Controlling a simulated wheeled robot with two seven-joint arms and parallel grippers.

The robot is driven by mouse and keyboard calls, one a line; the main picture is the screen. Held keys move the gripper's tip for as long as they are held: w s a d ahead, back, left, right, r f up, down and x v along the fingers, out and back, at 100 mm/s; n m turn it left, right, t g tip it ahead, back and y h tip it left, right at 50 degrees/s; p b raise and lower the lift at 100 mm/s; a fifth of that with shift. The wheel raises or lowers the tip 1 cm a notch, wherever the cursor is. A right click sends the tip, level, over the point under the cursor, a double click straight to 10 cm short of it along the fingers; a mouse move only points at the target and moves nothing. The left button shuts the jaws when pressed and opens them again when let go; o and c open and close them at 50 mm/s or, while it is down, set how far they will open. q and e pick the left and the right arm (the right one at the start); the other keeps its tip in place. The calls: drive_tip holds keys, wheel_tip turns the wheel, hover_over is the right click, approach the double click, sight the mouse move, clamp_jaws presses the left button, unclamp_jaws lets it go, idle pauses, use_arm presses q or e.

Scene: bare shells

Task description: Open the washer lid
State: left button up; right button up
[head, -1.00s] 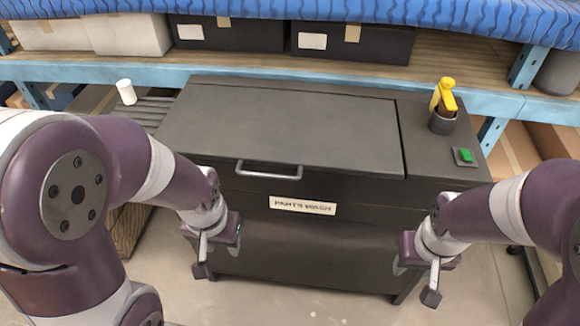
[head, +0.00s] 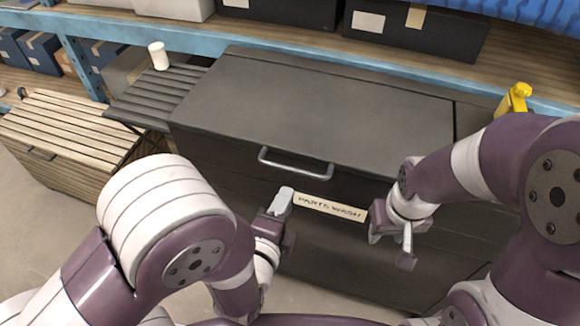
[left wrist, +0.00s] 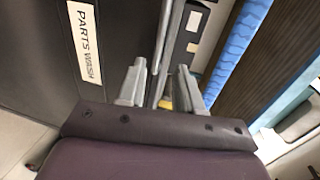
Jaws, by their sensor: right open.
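The dark grey parts washer has a flat lid (head: 330,105), which lies closed. A silver bar handle (head: 296,168) sits on the lid's front edge. It also shows in the left wrist view (left wrist: 167,42), running lengthwise between the two fingers as seen from there. My left gripper (head: 282,203) is just below the handle in the head view, left of the "PARTS WASH" label (head: 330,206). In the left wrist view its fingers (left wrist: 161,68) are apart, with no visible grip on the bar. My right gripper (head: 391,246) is open and empty in front of the washer, right of the label.
A slatted side shelf (head: 160,97) with a white cup (head: 158,55) adjoins the washer's left. A slatted wooden crate (head: 65,140) stands further left. A yellow item (head: 515,98) is at the right of the washer top. Shelving with boxes (head: 415,27) runs behind.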

sight(300, 173)
use_arm(q)
drive_tip(key=x, duration=1.1)
drive_tip(key=shift+w+d+f, duration=0.1)
drive_tip(key=shift+w, duration=0.1)
clamp_jaws()
